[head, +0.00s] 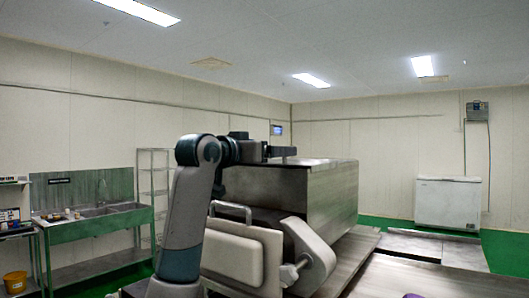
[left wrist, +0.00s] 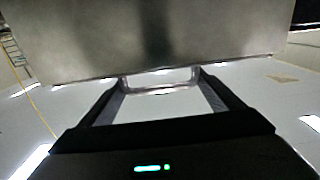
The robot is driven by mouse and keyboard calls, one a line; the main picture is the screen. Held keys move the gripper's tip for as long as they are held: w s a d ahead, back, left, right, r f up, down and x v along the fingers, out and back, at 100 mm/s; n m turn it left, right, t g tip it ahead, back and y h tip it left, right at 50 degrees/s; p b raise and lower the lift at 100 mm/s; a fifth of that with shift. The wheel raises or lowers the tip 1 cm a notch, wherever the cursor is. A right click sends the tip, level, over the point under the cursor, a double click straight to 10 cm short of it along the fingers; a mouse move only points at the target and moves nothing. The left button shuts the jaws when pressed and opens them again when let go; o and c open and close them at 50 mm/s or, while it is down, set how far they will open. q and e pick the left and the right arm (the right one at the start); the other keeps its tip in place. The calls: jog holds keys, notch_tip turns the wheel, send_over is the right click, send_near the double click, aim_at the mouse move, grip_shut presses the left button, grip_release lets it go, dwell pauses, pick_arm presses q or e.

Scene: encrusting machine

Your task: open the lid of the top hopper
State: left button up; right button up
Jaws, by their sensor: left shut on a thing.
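The top hopper (head: 332,200) is a large grey metal box in the middle of the head view. Its lid (head: 315,162) lies about level along the top in that view. My left gripper (head: 284,152) is at the near upper edge of the hopper. In the left wrist view, a grey metal panel (left wrist: 150,40) fills the upper part, with a shiny bar handle (left wrist: 160,90) at its edge. My left gripper's fingers (left wrist: 161,78) reach to the handle from both sides and are shut on it. My right gripper is not in view.
A pale block with a metal handle (head: 231,208) and a rounded housing (head: 312,255) sit on the machine below the hopper. A green sink bench (head: 95,225) stands at left, a wire rack (head: 152,180) behind. A white chest freezer (head: 448,203) stands far right.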

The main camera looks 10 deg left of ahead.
pick_arm(q)
jog(key=x, duration=0.8)
jog(key=shift+r, duration=0.15)
jog(key=o, duration=1.2)
jog(key=shift+s, duration=0.1)
jog(key=shift+d, duration=0.1)
jog(key=shift+s, duration=0.1)
